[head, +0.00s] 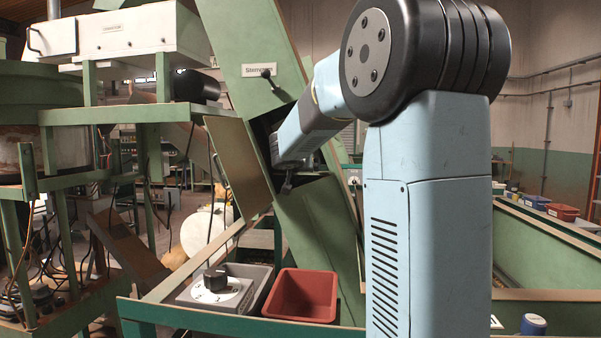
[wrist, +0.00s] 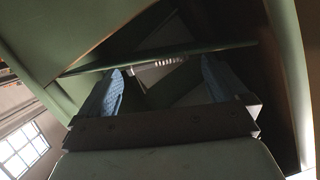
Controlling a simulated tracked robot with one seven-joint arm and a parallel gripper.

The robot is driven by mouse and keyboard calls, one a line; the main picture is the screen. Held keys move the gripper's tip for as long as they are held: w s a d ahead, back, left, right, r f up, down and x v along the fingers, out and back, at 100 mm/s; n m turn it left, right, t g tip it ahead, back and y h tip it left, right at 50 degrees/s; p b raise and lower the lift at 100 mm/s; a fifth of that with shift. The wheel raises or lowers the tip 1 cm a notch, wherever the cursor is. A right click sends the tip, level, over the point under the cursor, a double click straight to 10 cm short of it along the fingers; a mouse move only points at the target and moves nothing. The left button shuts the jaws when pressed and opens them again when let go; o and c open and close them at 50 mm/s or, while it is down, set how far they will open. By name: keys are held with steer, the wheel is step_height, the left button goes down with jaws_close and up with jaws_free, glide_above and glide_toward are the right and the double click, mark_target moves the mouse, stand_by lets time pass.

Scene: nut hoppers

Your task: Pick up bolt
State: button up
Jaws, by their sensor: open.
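My gripper (head: 288,182) is at the dark opening in the slanted green chute (head: 325,225) in the head view. In the wrist view its two blue-padded fingers (wrist: 162,78) are apart, with nothing held between them. A small pale, ribbed piece (wrist: 158,68), which looks like the bolt, shows beyond and between the fingertips, inside the dark chute. It lies close to a green edge that crosses the view. I cannot tell whether a finger touches it. The bolt cannot be made out in the head view.
A brown-faced hatch door (head: 238,165) hangs open left of the opening. Below stand a grey control box (head: 216,288) with a black knob and a red bin (head: 302,294). Chute walls lie close around my gripper. Green machinery frames (head: 100,115) fill the left.

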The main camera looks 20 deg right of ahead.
steer(key=shift+w+d+f, duration=0.1)
steer(key=shift+w+d, duration=0.15)
steer(key=shift+w, duration=0.05)
steer(key=shift+c, duration=0.4)
steer(key=c, duration=0.9)
steer(key=shift+r, duration=1.65)
steer(key=s+a, duration=0.3)
steer(key=s, duration=0.2)
steer(key=s+a, duration=0.3)
steer(key=s, duration=0.2)
steer(key=s+a, duration=0.4)
steer(key=s, duration=0.1)
steer(key=shift+a+r, duration=0.1)
